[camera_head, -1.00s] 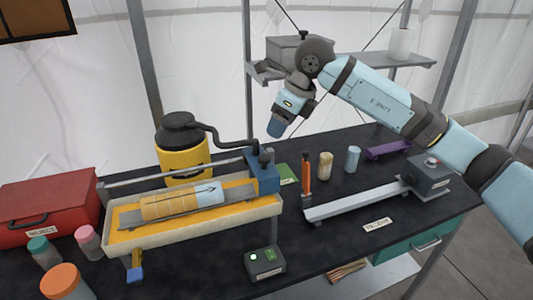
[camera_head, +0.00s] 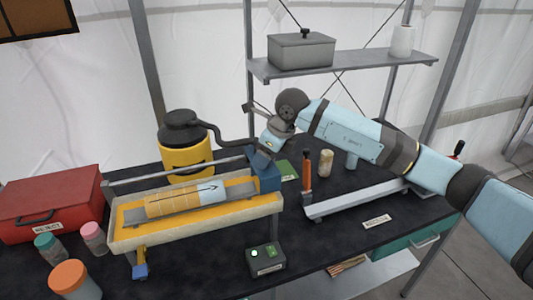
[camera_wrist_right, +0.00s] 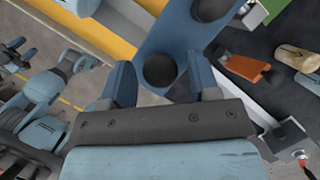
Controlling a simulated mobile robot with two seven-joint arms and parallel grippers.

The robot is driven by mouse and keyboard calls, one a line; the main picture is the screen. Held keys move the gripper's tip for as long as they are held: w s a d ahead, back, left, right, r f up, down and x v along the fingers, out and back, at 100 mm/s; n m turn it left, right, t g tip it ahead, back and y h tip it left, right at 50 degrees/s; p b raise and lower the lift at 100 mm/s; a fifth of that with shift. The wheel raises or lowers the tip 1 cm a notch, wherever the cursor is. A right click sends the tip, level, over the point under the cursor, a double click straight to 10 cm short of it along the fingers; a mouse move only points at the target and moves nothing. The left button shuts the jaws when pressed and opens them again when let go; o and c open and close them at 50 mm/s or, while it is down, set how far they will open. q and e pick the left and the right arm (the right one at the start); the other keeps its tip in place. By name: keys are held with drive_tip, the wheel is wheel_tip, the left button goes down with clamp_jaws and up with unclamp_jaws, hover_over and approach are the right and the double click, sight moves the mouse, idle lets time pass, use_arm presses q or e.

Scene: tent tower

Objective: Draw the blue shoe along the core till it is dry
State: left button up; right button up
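The blue shoe (camera_head: 267,178) is a blue block at the right end of the long tray (camera_head: 198,233), with dark round knobs on its top. The core (camera_head: 185,201) lies in the tray to its left, a tan cylinder with a light blue part and a black arrow. My right gripper (camera_head: 266,150) is right over the shoe. In the right wrist view its fingers (camera_wrist_right: 162,82) stand apart on either side of a black knob (camera_wrist_right: 160,69) on the blue shoe (camera_wrist_right: 186,30). I cannot tell whether they touch it. My left gripper is not in view.
A yellow bottle (camera_head: 186,158) with a black top stands behind the tray. A red box (camera_head: 48,208) and several small jars are at the left. An orange upright tool (camera_head: 307,168) and a metal rail (camera_head: 360,199) are at the right. A small dark device (camera_head: 265,260) sits in front.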

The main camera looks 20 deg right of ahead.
clamp_jaws()
drive_tip(key=a+b, duration=0.2)
drive_tip(key=a, duration=0.5)
drive_tip(key=a+b, duration=0.2)
drive_tip(key=a, duration=0.4)
drive_tip(key=shift+s+a+b, duration=0.2)
drive_tip(key=shift+a+b, duration=0.15)
drive_tip(key=shift+a, duration=0.05)
drive_tip(key=shift+o, duration=0.8)
unclamp_jaws()
drive_tip(key=shift+r, duration=0.15)
